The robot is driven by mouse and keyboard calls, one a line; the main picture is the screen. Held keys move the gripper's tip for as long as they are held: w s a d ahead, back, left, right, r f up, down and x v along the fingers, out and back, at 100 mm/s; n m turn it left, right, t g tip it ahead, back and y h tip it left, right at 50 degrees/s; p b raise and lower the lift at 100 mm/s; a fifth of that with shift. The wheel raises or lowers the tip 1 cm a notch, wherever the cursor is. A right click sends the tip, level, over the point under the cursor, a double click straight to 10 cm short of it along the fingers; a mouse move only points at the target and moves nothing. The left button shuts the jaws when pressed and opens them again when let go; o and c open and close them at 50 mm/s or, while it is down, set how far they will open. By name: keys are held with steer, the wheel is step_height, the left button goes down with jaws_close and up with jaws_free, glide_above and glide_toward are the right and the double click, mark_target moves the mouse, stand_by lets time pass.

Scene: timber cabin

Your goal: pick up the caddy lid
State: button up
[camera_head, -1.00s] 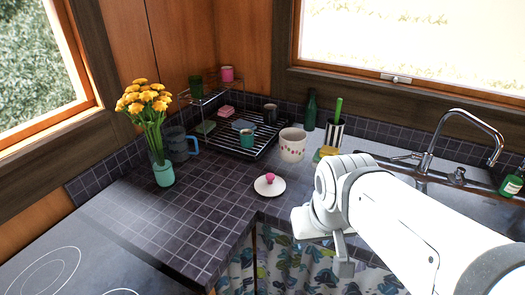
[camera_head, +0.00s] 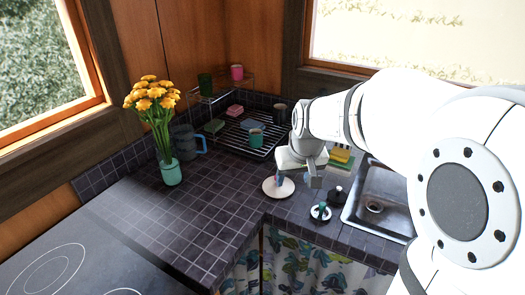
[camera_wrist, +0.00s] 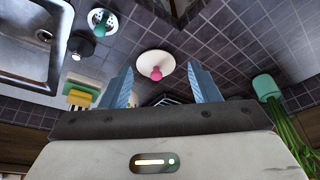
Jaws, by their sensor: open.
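The caddy lid (camera_head: 270,189) is a white disc with a pink knob, lying on the dark tiled counter near its front corner. In the wrist view the lid (camera_wrist: 153,58) lies beyond and between my fingers, with its pink knob (camera_wrist: 155,73) uppermost. My gripper (camera_head: 298,181) is open and empty, above and close to the lid in the head view. Its two blue-grey fingers stand wide apart in the wrist view (camera_wrist: 160,72). My gripper hides part of the lid and the knob in the head view. No contact shows.
A dish rack (camera_head: 232,137) is behind. A yellow sponge (camera_head: 341,155), a teal-handled item (camera_head: 321,212) and the sink (camera_head: 376,203) lie right. The tiles left of the lid are clear.

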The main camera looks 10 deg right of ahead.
steer(key=shift+n+t, duration=0.3)
steer(key=shift+n, duration=0.1)
steer(key=w+f, duration=0.5)
steer(key=w, duration=0.1)
steer(key=w+f, duration=0.6)
steer(key=w, duration=0.1)
steer(key=w+f+p, duration=0.1)
steer(key=w+f, duration=0.5)
steer(key=w, duration=0.1)
steer(key=shift+f, duration=0.2)
steer(key=shift+d, duration=0.1)
steer(key=shift+c, duration=0.2)
steer(key=c, duration=1)
